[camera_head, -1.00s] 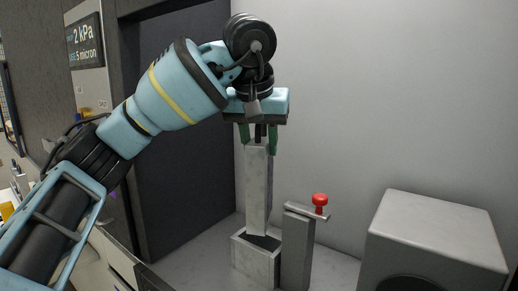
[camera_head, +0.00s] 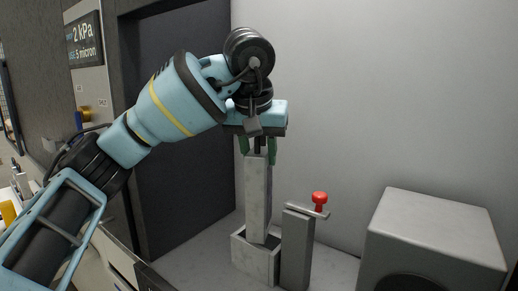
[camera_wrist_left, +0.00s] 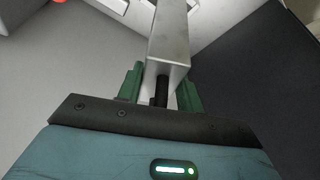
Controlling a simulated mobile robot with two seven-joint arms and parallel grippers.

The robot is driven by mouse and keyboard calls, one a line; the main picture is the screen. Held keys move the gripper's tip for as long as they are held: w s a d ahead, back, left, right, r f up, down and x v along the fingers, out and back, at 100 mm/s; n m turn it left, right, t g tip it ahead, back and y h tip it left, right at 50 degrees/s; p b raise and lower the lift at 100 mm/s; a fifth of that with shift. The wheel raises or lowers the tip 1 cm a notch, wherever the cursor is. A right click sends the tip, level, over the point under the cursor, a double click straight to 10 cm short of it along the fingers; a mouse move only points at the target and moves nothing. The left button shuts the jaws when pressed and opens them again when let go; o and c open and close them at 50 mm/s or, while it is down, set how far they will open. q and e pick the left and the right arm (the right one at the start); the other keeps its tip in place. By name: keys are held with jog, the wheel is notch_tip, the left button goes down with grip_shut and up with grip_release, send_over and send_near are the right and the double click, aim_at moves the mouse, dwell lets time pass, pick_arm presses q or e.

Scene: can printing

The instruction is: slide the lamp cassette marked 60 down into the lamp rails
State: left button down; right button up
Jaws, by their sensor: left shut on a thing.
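A tall grey block, taken as the lamp cassette (camera_head: 258,195), stands nearly upright in my left gripper (camera_head: 258,150). The green fingers are shut on its top end. No mark 60 is readable on it. Its lower end is at the mouth of an open-topped grey box, taken as the lamp rails (camera_head: 255,262); it appears just inside, but the front wall hides how deep. In the left wrist view the cassette (camera_wrist_left: 170,40) runs away from the green fingers (camera_wrist_left: 160,90). My right gripper is not in view.
A grey post (camera_head: 296,250) with a red knob (camera_head: 319,198) on a side arm stands right beside the box. A large grey housing (camera_head: 435,235) stands at the right. A dark panel (camera_head: 185,150) is behind my left arm, and a pale wall is behind the box.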

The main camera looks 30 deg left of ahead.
pick_arm(q)
jog(key=c, duration=0.9)
grip_release()
jog(key=shift+f, duration=0.1)
jog(key=shift+r, duration=0.3)
jog(key=v, duration=0.4)
jog(key=shift+s, duration=0.15)
jog(key=s+d, duration=0.1)
jog(key=s, duration=0.2)
jog(key=s+d, duration=0.1)
jog(key=s, duration=0.3)
jog(key=s+d, duration=0.1)
jog(key=s, duration=0.2)
jog(key=shift+s+d+f, duration=0.25)
jog(key=shift+s+d, duration=0.1)
jog(key=shift+s, duration=0.05)
